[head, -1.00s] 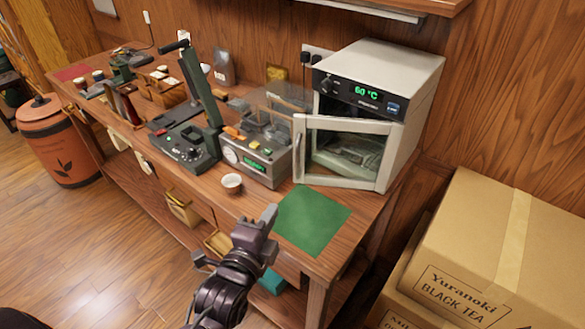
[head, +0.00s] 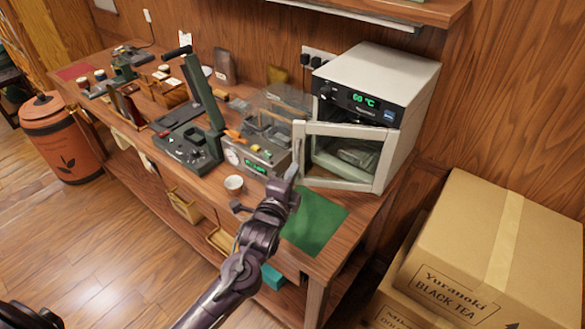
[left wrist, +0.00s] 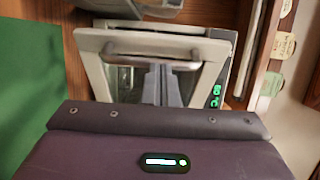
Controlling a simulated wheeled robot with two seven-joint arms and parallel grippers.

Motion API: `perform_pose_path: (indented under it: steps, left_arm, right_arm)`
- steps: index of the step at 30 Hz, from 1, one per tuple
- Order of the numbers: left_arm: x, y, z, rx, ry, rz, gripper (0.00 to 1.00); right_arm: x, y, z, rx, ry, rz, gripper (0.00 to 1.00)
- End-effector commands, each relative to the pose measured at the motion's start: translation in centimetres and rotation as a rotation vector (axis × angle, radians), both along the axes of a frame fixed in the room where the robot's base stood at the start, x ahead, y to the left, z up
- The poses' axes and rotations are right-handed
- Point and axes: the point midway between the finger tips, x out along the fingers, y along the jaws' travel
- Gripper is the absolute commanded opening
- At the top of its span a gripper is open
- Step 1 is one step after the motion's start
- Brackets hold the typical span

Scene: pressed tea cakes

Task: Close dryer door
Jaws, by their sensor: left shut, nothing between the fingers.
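The dryer (head: 382,70) is a white box with a dark panel reading 60 °C, at the back right of the bench. Its pale-framed glass door (head: 342,182) stands partly open, its left edge swung out from the body. The door also shows in the left wrist view (left wrist: 92,72), with a bar handle (left wrist: 150,61) across it. My left gripper (head: 292,178) is shut and empty, with its tips close to the door's lower left edge. In the left wrist view the closed fingers (left wrist: 162,84) overlap the door; contact cannot be told. My right gripper is out of view.
A green mat (head: 318,222) lies in front of the dryer. A white cup (head: 233,184) and a grey device (head: 255,162) with a green display stand left of the door. Cartons (head: 500,240) are stacked at the right. A shelf (head: 390,8) hangs above.

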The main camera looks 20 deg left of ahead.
Motion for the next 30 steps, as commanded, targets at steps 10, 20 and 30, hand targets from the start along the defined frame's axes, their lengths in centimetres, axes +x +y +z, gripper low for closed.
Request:
perform_pose_path:
  steps: [10,20,30]
  left_arm:
    - [0.5,0.0,0.0,0.000,-0.001,-0.001,0.00]
    - [1.6,0.6,-0.1,0.005,-0.002,-0.040,0.00]
    - [6.7,2.2,-0.3,0.002,-0.004,-0.136,0.00]
  right_arm:
    - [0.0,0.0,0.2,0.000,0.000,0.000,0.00]
    - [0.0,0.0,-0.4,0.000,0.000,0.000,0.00]
    - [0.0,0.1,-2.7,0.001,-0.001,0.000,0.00]
